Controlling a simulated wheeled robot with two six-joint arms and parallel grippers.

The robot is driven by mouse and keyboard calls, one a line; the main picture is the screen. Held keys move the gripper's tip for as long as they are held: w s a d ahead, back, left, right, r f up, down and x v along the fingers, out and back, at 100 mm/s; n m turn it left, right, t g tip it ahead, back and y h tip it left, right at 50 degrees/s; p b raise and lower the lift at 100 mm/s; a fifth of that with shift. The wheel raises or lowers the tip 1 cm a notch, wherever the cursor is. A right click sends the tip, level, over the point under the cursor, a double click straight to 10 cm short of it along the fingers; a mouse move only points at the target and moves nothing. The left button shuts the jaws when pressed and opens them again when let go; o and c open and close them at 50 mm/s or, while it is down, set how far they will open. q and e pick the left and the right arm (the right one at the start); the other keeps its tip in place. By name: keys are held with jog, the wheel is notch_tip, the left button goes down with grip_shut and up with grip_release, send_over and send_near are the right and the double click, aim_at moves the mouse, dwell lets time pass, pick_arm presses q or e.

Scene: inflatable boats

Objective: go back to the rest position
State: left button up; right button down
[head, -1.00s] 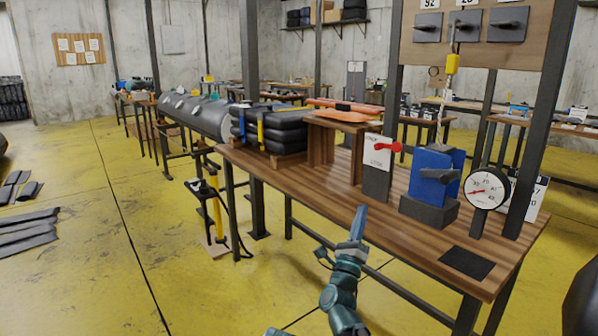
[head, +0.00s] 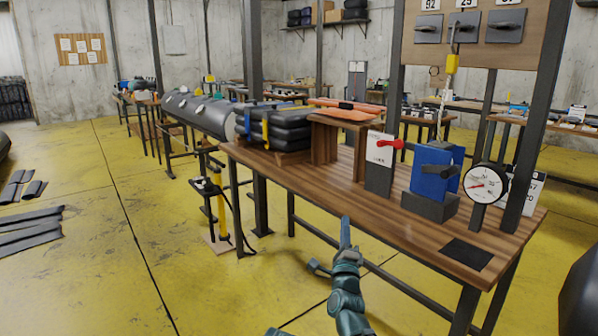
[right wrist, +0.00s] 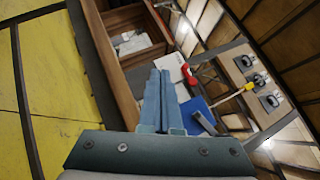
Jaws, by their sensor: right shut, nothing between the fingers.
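My right gripper (head: 345,222) is shut and empty in the head view. It is in front of the near edge of the wooden workbench (head: 330,208), at the bottom middle. In the right wrist view its closed fingers (right wrist: 161,85) point up the picture, with the bench (right wrist: 122,75) beyond them. My left gripper is not in view.
On the bench stand a lock panel with a red lever (head: 380,170), a blue clamp (head: 431,170), a dial gauge (head: 485,183) and a stack of black rolls (head: 275,128).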

notch_tip(320, 180, down, 15)
jog(key=s+a+n+g+y, duration=0.25)
jog(key=n+g+y, duration=0.25)
jog(key=n+g, duration=0.5)
jog(key=s+d+f+n+g+h, duration=0.1)
jog(key=s+d+f+n+g, duration=0.3)
jog(key=s+f+n+g, duration=0.55)
jog(key=s+d+f+n+g+h, duration=0.2)
jog(key=s+d+f+n, duration=0.3)
jog(key=s, duration=0.9)
jog(key=s+a+n+h, duration=0.1)
jog(key=s+a+n, duration=0.3)
jog(key=a, duration=0.9)
notch_tip(320, 180, up, 34)
jog(key=s+m+p, duration=0.1)
jog(key=p, duration=3.4)
jog(key=shift+s+r+m+g, duration=0.15)
jog(key=shift+m+g, duration=0.2)
jog(key=shift+g, duration=0.1)
